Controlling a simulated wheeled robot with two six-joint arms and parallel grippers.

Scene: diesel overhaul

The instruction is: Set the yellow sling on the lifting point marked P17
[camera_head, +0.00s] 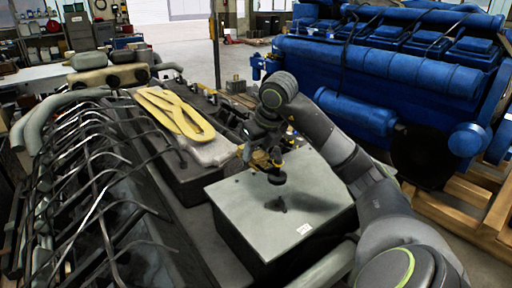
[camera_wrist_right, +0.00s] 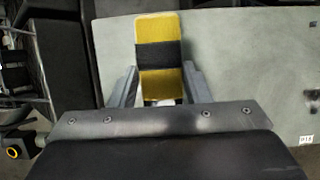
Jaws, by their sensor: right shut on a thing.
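The yellow sling (camera_head: 190,117) lies flat in long looped bands on the grey top of the engine, left of my right gripper. My right gripper (camera_head: 268,168) hangs over a grey flat-topped box (camera_head: 245,208). It is shut on a yellow-and-black striped piece (camera_wrist_right: 160,58), which stands out between the fingers in the right wrist view. I cannot tell from these views what that piece is. A small white label is on the box top (camera_head: 304,228); its marking is too small to read surely. My left gripper is not in view.
Dark bent pipes (camera_head: 85,190) run along the left side of the engine. A large blue engine (camera_head: 385,75) stands on wooden beams at the right. A thin grey post (camera_head: 215,45) rises behind. The box top is mostly clear apart from a small dark item (camera_head: 280,204) or shadow.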

